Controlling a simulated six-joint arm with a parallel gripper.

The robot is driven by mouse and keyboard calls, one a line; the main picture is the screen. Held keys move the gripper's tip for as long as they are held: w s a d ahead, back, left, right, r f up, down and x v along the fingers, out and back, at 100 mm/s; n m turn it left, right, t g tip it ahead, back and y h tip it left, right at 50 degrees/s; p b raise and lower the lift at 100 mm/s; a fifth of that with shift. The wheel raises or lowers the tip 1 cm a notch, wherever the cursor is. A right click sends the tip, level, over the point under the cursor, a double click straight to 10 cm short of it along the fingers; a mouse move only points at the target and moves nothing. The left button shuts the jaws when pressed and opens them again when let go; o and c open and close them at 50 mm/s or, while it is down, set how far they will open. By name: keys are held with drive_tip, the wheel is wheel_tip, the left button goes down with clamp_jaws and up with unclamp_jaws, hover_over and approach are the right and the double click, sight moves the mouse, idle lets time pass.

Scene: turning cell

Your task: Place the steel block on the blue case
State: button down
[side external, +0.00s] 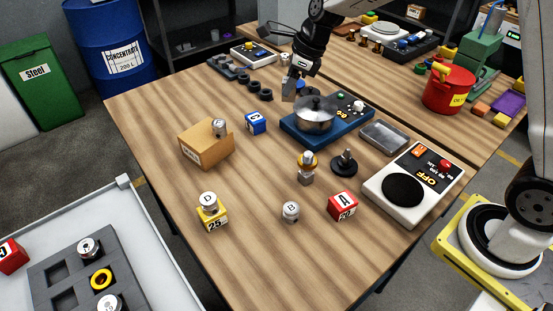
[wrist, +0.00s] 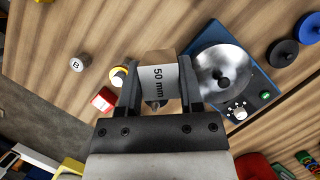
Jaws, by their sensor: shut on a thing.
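The steel block (wrist: 158,80), marked "50 mm", is between the two fingers of my gripper (wrist: 160,88) in the wrist view. In the side view my gripper (side external: 292,80) is shut on the block (side external: 288,96), behind the left end of a blue machine. The small blue case (side external: 255,123), with a white label lettered C, stands on the table nearer the camera and left of the block. Its top looks bare. I cannot make it out in the wrist view.
The blue machine (side external: 351,127) carries a round silver part (side external: 315,113) close to my gripper. A cardboard box (side external: 206,150) with a weight on top stands left of the blue case. The table in front of the case is mostly clear.

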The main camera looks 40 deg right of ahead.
drive_tip(key=w+f, duration=0.2)
drive_tip(key=w, duration=0.2)
drive_tip(key=w+f, duration=0.3)
drive_tip(key=w, duration=0.1)
drive_tip(key=w+a+f, duration=0.1)
drive_tip(key=w+f, duration=0.2)
drive_tip(key=w, duration=0.1)
drive_tip(key=shift+w+f, duration=0.4)
drive_tip(key=shift+f, duration=0.05)
drive_tip(key=shift+f, duration=0.1)
drive_tip(key=shift+w+f, duration=0.2)
drive_tip(key=shift+f, duration=1.55)
drive_tip(key=shift+f, duration=0.1)
drive_tip(key=shift+c, duration=1.2)
unclamp_jaws()
